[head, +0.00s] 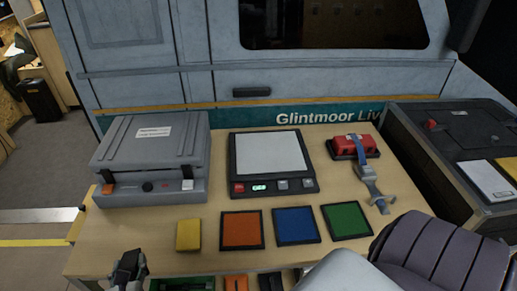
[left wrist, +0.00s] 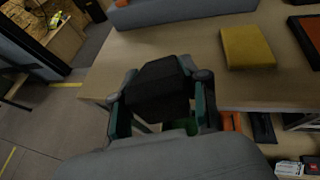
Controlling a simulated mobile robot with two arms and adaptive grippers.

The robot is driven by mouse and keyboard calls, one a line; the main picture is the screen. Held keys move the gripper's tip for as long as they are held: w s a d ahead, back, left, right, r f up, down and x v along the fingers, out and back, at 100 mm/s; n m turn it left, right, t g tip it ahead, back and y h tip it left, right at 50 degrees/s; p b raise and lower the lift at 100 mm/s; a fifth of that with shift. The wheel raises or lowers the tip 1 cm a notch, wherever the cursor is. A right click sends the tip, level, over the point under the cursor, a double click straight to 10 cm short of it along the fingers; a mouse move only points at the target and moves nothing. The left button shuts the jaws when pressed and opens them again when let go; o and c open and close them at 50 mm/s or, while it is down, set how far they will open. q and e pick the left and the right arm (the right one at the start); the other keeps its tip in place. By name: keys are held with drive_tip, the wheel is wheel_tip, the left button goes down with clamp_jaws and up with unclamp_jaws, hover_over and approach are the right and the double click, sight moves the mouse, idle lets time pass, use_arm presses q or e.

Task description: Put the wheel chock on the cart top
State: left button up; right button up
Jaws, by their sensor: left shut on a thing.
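A dark block with slanted sides, which looks like the wheel chock (left wrist: 158,78), is between the fingers of my left gripper (left wrist: 160,100) in the left wrist view. In the head view my left gripper (head: 128,268) is at the front left corner of the wooden cart top (head: 140,228), beside its edge; the dark block (head: 130,262) shows small there. The cart top (left wrist: 195,50) lies beyond and to the right of the block in the left wrist view. My right gripper is not in view.
A grey case (head: 150,160), a flat scale-like device (head: 272,160) and a red item (head: 353,146) with a strap stand on the cart top. A yellow block (head: 188,235) and orange (head: 241,230), blue (head: 296,226) and green (head: 346,221) squares line the front. The front left is bare.

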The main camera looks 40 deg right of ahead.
use_arm(q)
drive_tip(key=w+d+r+m+g+h, duration=0.25)
drive_tip(key=w+d+r, duration=0.25)
drive_tip(key=w+d, duration=0.5)
drive_tip(key=p, duration=0.1)
hover_over(126, 242)
drive_tip(key=shift+m+t+h, duration=0.35)
wheel_tip(126, 242, down, 6)
drive_tip(key=shift+d+f, duration=0.1)
drive_tip(key=shift+w+f, duration=0.1)
drive_tip(key=shift+f, duration=0.15)
wheel_tip(126, 242, down, 4)
drive_tip(key=shift+r, duration=0.2)
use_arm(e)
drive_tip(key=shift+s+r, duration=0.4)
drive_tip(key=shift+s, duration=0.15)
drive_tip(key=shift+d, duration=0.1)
use_arm(q)
drive_tip(key=o, duration=1.3)
drive_tip(key=shift+f, duration=0.1)
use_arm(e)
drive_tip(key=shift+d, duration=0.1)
